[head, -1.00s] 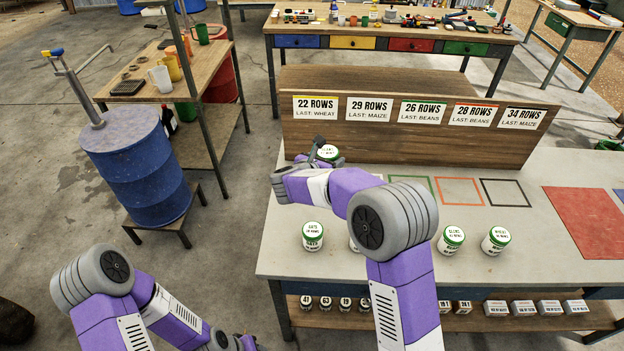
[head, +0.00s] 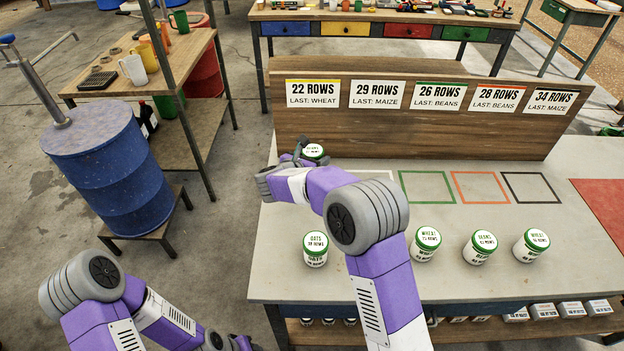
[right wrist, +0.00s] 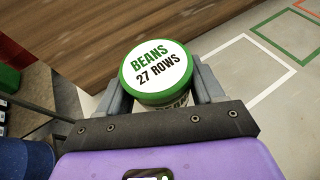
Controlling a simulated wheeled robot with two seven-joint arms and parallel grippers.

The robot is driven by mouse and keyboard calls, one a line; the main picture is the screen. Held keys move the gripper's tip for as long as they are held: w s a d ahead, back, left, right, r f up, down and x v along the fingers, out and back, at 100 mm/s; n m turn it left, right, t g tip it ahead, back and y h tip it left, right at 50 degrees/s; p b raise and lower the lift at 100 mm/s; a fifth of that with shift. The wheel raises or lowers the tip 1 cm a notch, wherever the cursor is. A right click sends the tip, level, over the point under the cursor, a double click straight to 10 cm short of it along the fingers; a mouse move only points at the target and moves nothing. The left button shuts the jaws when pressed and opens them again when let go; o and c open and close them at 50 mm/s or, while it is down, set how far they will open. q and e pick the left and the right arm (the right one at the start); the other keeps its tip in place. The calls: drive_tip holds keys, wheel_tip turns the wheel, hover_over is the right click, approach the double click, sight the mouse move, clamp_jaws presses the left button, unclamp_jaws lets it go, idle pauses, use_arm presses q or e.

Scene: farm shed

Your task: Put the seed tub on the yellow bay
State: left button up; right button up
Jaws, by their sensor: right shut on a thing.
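The seed tub (right wrist: 158,72), with a green rim and a white lid reading BEANS 27 ROWS, is between the fingers of my right gripper (right wrist: 160,88). The gripper is shut on it. In the head view this tub (head: 313,152) is at the worktable's back left, in front of the sign 22 ROWS (head: 313,94), which has a yellow top strip. The yellow bay is not visible; my right arm covers the tabletop there. I cannot tell whether the tub touches the table.
White (right wrist: 240,85), green (head: 427,202), orange (head: 480,201) and black (head: 532,201) outlined bays line the table. Several tubs, one labelled OATS (head: 316,250), stand along the front. A wooden board (head: 420,135) rises behind. A blue drum (head: 122,170) stands left.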

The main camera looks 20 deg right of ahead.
drive_tip(key=shift+f+b, duration=0.8)
drive_tip(key=shift+f, duration=2.3)
drive_tip(key=shift+f, duration=0.1)
drive_tip(key=shift+f, duration=0.15)
drive_tip(key=o, duration=1.3)
drive_tip(key=shift+r, duration=0.3)
drive_tip(key=p+v, duration=0.2)
drive_tip(key=v, duration=1)
drive_tip(key=shift+w, duration=0.1)
